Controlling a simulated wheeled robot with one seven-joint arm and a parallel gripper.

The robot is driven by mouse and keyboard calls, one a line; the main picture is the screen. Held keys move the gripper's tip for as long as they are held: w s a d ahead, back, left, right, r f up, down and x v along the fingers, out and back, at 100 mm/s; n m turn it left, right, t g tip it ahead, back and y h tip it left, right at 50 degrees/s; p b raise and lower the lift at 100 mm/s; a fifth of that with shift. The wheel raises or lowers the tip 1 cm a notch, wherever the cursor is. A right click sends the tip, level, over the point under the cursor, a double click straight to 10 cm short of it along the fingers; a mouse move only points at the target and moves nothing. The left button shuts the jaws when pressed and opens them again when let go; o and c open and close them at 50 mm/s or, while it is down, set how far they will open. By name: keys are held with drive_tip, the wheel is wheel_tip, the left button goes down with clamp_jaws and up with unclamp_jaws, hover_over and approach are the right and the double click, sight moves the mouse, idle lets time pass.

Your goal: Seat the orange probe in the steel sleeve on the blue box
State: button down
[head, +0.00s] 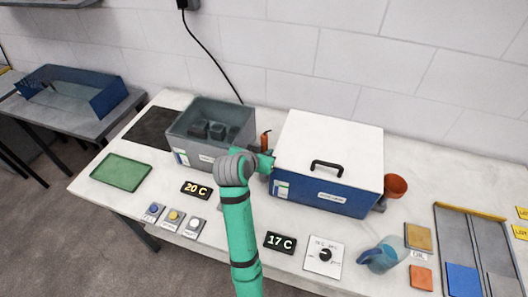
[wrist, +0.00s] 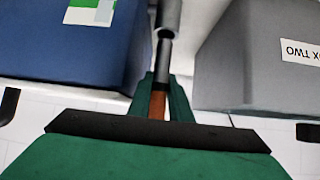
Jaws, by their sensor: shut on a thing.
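The orange probe (head: 265,139) stands roughly upright in the gap between the two boxes in the head view. In the wrist view its orange part (wrist: 157,105) lies between the green fingers, with a dark grey shaft running on from it. My gripper (head: 266,162) is shut on the probe, beside the left end of the blue box (head: 325,197). A light grey tube, apparently the steel sleeve (wrist: 168,14), is in line with the shaft at the top of the wrist view. I cannot tell whether the tip is inside it or just short of it.
The open grey box (head: 208,157) stands close on the left, leaving a narrow gap. The blue box has a white lid with a black handle (head: 327,165). An orange cup (head: 396,186) and blue jug (head: 380,257) are on the right. A green tray (head: 121,172) lies left.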

drive_tip(key=shift+f, duration=2.35)
drive_tip(key=shift+r, duration=0.2)
drive_tip(key=shift+r, duration=1.8)
drive_tip(key=shift+f, duration=1.95)
idle(0.5)
drive_tip(key=c, duration=1.5)
unclamp_jaws()
drive_tip(key=shift+f, duration=0.1)
drive_tip(key=shift+c, duration=0.2)
drive_tip(key=v, duration=1.1)
